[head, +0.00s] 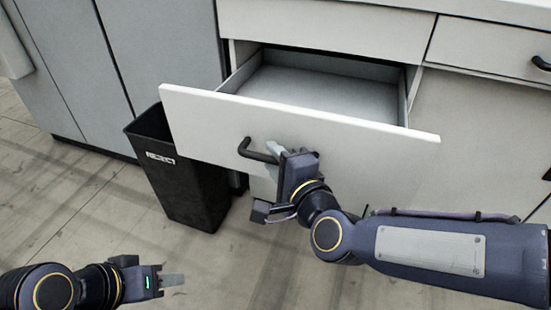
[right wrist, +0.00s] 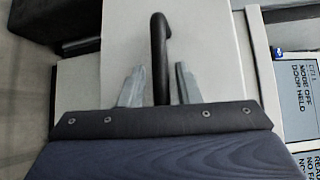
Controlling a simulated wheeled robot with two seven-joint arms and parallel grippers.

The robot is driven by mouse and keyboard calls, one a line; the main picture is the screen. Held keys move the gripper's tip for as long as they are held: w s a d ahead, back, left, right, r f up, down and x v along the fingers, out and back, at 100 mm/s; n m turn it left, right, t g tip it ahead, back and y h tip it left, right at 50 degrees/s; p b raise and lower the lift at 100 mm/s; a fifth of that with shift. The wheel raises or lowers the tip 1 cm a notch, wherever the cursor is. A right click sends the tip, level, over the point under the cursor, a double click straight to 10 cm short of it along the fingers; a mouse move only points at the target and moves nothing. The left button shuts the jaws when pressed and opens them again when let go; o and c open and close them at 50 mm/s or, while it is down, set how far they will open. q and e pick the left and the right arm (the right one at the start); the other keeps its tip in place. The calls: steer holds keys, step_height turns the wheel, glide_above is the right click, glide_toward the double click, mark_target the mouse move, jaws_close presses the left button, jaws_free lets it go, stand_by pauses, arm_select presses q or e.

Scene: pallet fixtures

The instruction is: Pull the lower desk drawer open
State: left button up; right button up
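The desk drawer (head: 300,125) with a white front is pulled out below an upper panel, and its grey inside shows, looking empty. Its dark bar handle (head: 252,152) is on the drawer front, left of the middle. My right gripper (head: 277,148) is at the handle. In the right wrist view the handle (right wrist: 159,50) runs between the two fingers of my right gripper (right wrist: 157,85), with a gap visible on each side. The handle's far end is partly hidden by the gripper in the head view. My left gripper (head: 172,281) is low at the left, away from the drawer, apparently empty; its finger spacing is unclear.
A black bin (head: 185,190) stands on the floor left of the drawer, close to the drawer front's left end. Grey cabinet doors (head: 160,50) are behind it. Another drawer (head: 480,45) with a dark handle is at the upper right. The floor at front left is clear.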

steer(key=shift+o, duration=0.4)
steer(key=shift+s+d+r, duration=0.15)
steer(key=shift+s+d, duration=0.05)
steer(key=shift+s, duration=0.15)
steer(key=f+p+v, duration=0.1)
steer(key=p+v, duration=0.1)
steer(key=v, duration=0.4)
steer(key=shift+s+d+r, duration=0.2)
steer(key=shift+s+r, duration=0.25)
